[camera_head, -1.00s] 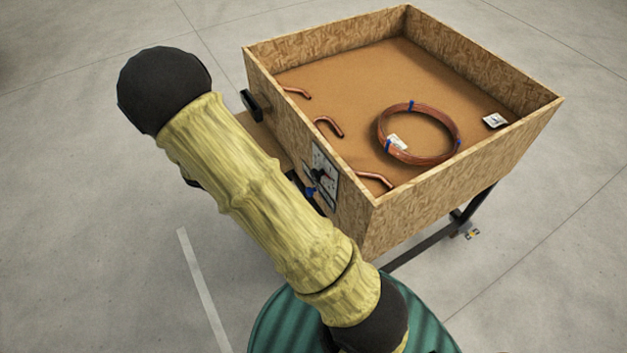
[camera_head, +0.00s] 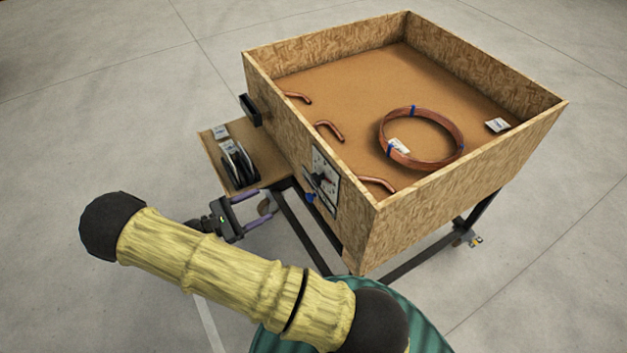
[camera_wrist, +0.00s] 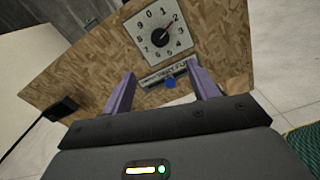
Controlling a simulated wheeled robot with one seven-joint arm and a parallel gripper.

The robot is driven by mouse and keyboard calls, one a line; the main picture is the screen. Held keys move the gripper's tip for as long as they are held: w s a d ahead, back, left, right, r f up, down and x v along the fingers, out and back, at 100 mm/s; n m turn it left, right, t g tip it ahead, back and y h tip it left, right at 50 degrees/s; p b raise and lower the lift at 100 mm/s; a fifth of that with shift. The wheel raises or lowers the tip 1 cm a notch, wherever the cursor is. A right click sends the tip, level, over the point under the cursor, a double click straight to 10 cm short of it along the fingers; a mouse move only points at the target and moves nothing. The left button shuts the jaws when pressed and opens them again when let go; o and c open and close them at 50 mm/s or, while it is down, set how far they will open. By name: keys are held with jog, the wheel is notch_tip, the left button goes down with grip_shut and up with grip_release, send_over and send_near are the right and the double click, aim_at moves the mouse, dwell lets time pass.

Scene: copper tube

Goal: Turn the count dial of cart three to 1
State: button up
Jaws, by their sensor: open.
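The count dial (camera_head: 325,178) is a white square plate on the left-facing side of the chipboard cart (camera_head: 420,215). In the wrist view the dial (camera_wrist: 146,42) shows digits around a black knob (camera_wrist: 159,38). Its red pointer aims to the upper right, past the 1 and around the 2; the exact reading is hard to tell. My gripper (camera_head: 266,201) is open and empty, left of the dial and apart from it. In the wrist view its two purple fingers (camera_wrist: 162,76) point toward the panel, with the dial beyond and above them.
The cart holds a copper coil (camera_head: 383,141) and several bent copper tubes. A side shelf (camera_head: 213,151) carries black discs, near my gripper. A black handle (camera_head: 250,110) sticks out left of the dial. A label strip and a blue part (camera_wrist: 171,84) sit just below the dial.

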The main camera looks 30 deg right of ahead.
aim_at(313, 181)
jog(key=d+p, duration=0.2)
jog(key=d, duration=0.6)
jog(key=d+p, duration=0.3)
jog(key=d, duration=0.5)
jog(key=shift+w+r, duration=0.1)
jog(key=shift+w, duration=0.1)
jog(key=shift+d, duration=0.65)
jog(key=c, duration=1)
